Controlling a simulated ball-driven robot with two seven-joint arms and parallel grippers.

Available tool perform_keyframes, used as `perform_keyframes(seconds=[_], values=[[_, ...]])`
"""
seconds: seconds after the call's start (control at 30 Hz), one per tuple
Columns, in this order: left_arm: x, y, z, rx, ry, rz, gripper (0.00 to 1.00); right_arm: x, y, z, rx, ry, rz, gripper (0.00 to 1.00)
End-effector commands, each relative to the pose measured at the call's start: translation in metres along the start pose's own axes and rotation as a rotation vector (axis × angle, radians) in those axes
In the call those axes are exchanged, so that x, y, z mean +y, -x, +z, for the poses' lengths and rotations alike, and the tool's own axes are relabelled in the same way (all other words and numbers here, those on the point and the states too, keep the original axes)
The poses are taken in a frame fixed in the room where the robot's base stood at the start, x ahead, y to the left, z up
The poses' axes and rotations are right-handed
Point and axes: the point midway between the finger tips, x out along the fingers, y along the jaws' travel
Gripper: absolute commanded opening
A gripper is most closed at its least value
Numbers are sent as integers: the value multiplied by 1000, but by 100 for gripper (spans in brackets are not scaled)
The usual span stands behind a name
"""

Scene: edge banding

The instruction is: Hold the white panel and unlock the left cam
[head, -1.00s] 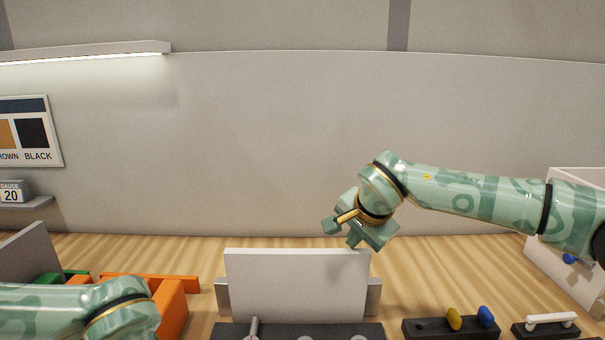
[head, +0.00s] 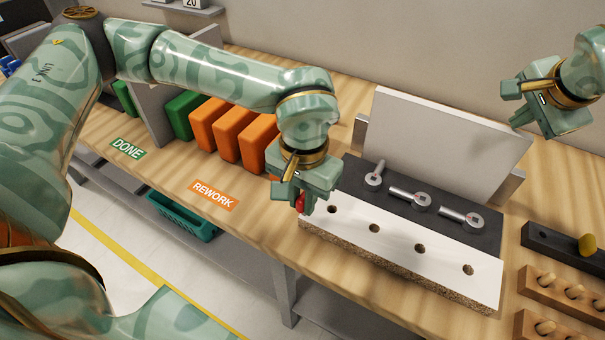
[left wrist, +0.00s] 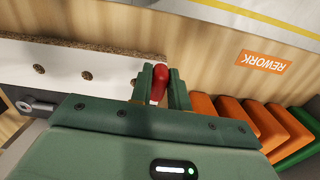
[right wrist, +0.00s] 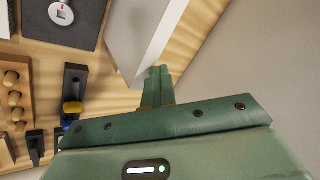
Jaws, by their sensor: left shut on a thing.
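A white panel (head: 440,130) stands upright behind a dark block (head: 440,228). Three round silver cams sit on the block: the left cam (head: 375,178) has its lever pointing back, while the middle (head: 422,203) and right (head: 474,219) ones have theirs pointing left. A white-faced chipboard strip (head: 398,240) with several holes lies in front. My left gripper (head: 302,206) is shut on a red piece (left wrist: 159,82) at the strip's left end. My right gripper (head: 522,116) is near the panel's right upper corner, its fingers (right wrist: 157,82) together and empty; contact is unclear.
Orange blocks (head: 228,128) and a green one (head: 186,114) stand at the left, behind DONE (head: 127,149) and REWORK (head: 213,195) labels. A teal bin (head: 182,214) is below the table. Wooden peg racks (head: 560,290) and a dark holder (head: 565,252) are at the right.

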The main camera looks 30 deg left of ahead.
Motion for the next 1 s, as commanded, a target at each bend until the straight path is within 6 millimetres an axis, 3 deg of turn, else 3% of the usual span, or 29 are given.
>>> perform_keyframes(seconds=[0.3, 0.5, 0.67, 1.0], values=[[66, 37, -110, 19, 43, 2, 0, 6, -7, 5, -10, 1, 17, 0], [81, 58, -154, 25, 74, 2, 0, 6, -7, 5, -10, 1, 17, 0], [72, 58, -164, 30, 60, 1, 0, 6, -7, 4, -10, 0, 17, 0], [72, 17, -165, 32, 47, 2, 0, 6, -7, 4, -10, 0, 17, 0]])
